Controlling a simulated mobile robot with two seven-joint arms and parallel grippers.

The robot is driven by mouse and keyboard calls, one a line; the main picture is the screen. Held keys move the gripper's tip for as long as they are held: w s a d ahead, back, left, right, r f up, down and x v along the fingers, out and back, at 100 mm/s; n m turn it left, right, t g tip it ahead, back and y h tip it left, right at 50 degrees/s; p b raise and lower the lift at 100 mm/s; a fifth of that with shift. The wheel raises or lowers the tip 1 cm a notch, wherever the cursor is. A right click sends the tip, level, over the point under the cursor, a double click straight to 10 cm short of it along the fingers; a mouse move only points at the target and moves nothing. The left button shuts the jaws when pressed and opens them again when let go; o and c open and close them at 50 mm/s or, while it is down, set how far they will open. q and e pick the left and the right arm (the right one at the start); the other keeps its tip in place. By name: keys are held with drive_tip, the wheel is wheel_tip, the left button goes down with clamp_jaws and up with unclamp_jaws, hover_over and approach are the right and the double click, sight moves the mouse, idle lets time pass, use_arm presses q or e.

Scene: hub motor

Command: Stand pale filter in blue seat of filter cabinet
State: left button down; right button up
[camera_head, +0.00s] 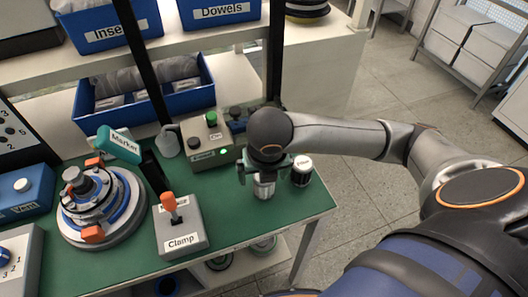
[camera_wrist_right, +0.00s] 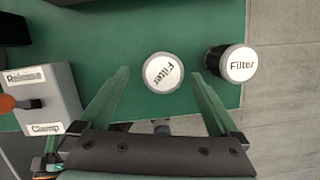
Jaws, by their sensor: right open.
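The pale filter (camera_head: 264,190), a light cylinder with a white top marked "Filter", stands upright on the green bench. It shows in the right wrist view (camera_wrist_right: 163,72) between the fingertips. My right gripper (camera_head: 265,176) is over it, pointing down and open, with a finger on either side; its fingers show in the wrist view (camera_wrist_right: 160,75) with gaps to the filter. A dark filter (camera_head: 302,172) with a white "Filter" top stands just to the right, also in the wrist view (camera_wrist_right: 238,64). I cannot make out the filter cabinet's blue seat with certainty. My left gripper is not in view.
A grey clamp box (camera_head: 182,232) with an orange lever and the hub motor fixture (camera_head: 97,208) stand to the left. A box with a green button (camera_head: 209,140) is behind. Blue bins (camera_head: 190,103) sit at the back. The bench's right edge is near the dark filter.

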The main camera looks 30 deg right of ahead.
drive_tip(key=x, duration=0.3)
drive_tip(key=shift+d+f, duration=0.15)
drive_tip(key=shift+f, duration=0.1)
clamp_jaws()
idle(0.6)
drive_tip(key=shift+r, duration=0.1)
